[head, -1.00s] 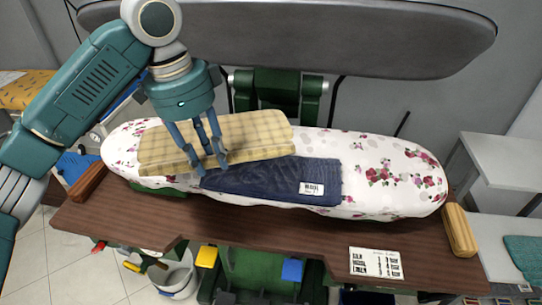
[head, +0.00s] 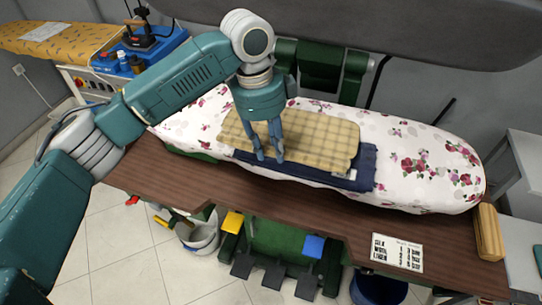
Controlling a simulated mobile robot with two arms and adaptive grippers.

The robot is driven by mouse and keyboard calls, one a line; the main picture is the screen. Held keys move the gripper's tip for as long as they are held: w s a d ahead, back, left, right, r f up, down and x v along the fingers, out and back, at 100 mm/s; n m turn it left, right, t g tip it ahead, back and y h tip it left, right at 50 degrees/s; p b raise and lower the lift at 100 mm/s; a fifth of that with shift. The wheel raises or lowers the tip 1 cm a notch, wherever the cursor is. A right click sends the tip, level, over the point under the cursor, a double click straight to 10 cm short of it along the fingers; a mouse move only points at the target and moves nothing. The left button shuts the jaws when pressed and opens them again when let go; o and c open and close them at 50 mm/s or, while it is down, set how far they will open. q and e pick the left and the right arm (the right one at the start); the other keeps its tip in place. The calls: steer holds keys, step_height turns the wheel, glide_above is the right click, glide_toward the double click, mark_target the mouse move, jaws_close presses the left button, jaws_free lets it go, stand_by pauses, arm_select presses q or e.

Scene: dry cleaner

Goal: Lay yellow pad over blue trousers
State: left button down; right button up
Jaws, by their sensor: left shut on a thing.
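The yellow checked pad (head: 318,138) lies over most of the folded blue trousers (head: 366,170) on the floral pressing board. The trousers show as a dark strip along the front and at the right end. The white label on the trousers is mostly hidden. My left gripper (head: 268,156) points down with its fingers at the pad's front left part and is shut on the pad. My right gripper is not in view.
The floral board (head: 425,165) stands on a brown wooden table (head: 270,203) with a printed card (head: 397,252) at front right. A large grey upper press (head: 400,30) hangs behind. A bucket (head: 200,235) and pedals are below.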

arm_select(q)
steer(key=shift+f, duration=0.55)
step_height(320, 180, down, 4)
steer(key=shift+p, duration=0.55)
steer(key=c, duration=1.3)
jaws_free()
steer(key=shift+c, duration=0.2)
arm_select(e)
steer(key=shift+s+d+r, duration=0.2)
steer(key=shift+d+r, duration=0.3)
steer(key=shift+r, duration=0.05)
arm_select(q)
steer(key=shift+r, duration=0.15)
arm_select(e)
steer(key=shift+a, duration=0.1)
